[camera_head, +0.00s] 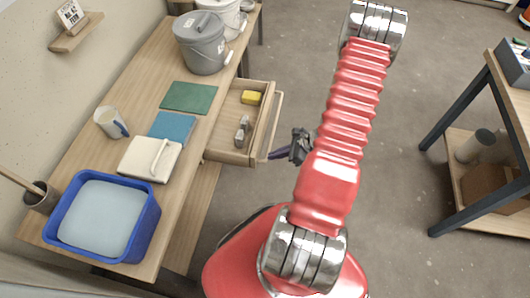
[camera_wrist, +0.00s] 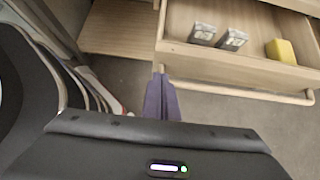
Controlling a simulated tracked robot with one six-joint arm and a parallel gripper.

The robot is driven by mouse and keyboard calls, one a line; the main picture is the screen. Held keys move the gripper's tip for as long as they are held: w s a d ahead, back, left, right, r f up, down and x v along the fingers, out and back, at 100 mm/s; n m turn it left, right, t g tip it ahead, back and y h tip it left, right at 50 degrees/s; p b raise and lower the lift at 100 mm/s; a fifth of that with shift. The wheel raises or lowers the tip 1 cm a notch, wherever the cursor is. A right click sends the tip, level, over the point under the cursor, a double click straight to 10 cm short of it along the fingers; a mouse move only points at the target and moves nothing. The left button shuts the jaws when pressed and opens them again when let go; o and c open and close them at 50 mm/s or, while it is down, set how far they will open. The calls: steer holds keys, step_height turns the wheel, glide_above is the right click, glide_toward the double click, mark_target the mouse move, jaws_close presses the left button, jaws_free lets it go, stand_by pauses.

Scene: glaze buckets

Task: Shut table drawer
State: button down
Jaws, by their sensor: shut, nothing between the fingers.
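The wooden table (camera_head: 157,108) stands along the left wall. Its drawer (camera_head: 228,156) is pulled open to the right and holds a yellow block (camera_head: 251,97) and small grey-and-white items (camera_head: 242,131). A bar handle (camera_head: 274,127) runs along its front. My gripper (camera_head: 276,154) is shut and empty, close to the near end of the drawer front. In the wrist view the shut fingers (camera_wrist: 161,92) point at the drawer's left front corner, by the handle's left end (camera_wrist: 168,70). I cannot tell whether they touch it.
On the table are a grey lidded bucket (camera_head: 202,45), a white bucket (camera_head: 222,12), a green mat (camera_head: 189,97), a mug (camera_head: 109,122) and a blue tub (camera_head: 146,222). A dark-legged bench (camera_head: 459,104) stands at right.

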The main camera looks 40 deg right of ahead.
mark_target(256, 156)
steer(key=shift+w+a+f, duration=0.1)
steer(key=shift+w+a, duration=0.6)
steer(key=shift+w, duration=0.15)
steer(key=shift+w+a+f, duration=0.1)
steer(key=shift+w+a, duration=0.55)
steer(key=shift+w, duration=0.2)
